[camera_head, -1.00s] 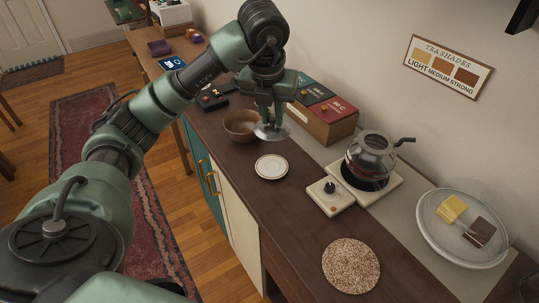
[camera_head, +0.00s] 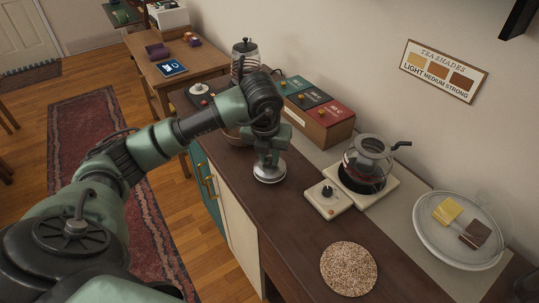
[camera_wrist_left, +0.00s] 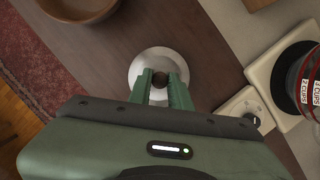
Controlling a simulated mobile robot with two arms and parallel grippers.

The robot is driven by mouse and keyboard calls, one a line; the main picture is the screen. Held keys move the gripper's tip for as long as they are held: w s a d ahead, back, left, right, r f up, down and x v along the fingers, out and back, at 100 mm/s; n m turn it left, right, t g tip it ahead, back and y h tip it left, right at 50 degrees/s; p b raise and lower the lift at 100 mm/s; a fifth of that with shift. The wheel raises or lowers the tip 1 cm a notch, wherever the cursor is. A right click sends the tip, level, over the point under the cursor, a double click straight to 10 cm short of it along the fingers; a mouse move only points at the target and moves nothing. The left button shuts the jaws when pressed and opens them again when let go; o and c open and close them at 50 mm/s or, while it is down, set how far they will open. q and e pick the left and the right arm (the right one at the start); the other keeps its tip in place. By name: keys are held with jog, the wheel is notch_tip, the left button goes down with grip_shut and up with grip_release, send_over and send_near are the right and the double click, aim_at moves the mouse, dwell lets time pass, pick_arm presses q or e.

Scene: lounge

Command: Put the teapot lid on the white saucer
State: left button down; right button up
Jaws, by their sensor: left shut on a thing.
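My left gripper (camera_head: 268,160) points down over the dark counter, shut on the knob of the teapot lid (camera_head: 269,172). The lid is a pale, shiny round disc with a dark knob; in the left wrist view the lid (camera_wrist_left: 145,68) lies flat below the fingers (camera_wrist_left: 160,82). It is over the spot of the white saucer, which it covers almost wholly. I cannot tell whether lid and saucer touch. The glass teapot (camera_head: 368,160) with dark liquid stands open on its warmer to the right. My right gripper is not in view.
A brown bowl (camera_wrist_left: 80,8) is just behind, mostly hidden by my arm in the head view. A control box with a knob (camera_head: 327,199) stands close on the right. A box of teas (camera_head: 325,122) is behind. A cork mat (camera_head: 349,268) and a plate with cakes (camera_head: 425,238) are nearer.

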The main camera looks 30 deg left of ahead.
aim_at(266, 175)
pick_arm(q)
jog(key=shift+f, duration=0.15)
jog(key=c, duration=1.3)
grip_release()
jog(key=shift+r, duration=0.25)
jog(key=v, duration=1.2)
jog(key=shift+f, duration=0.1)
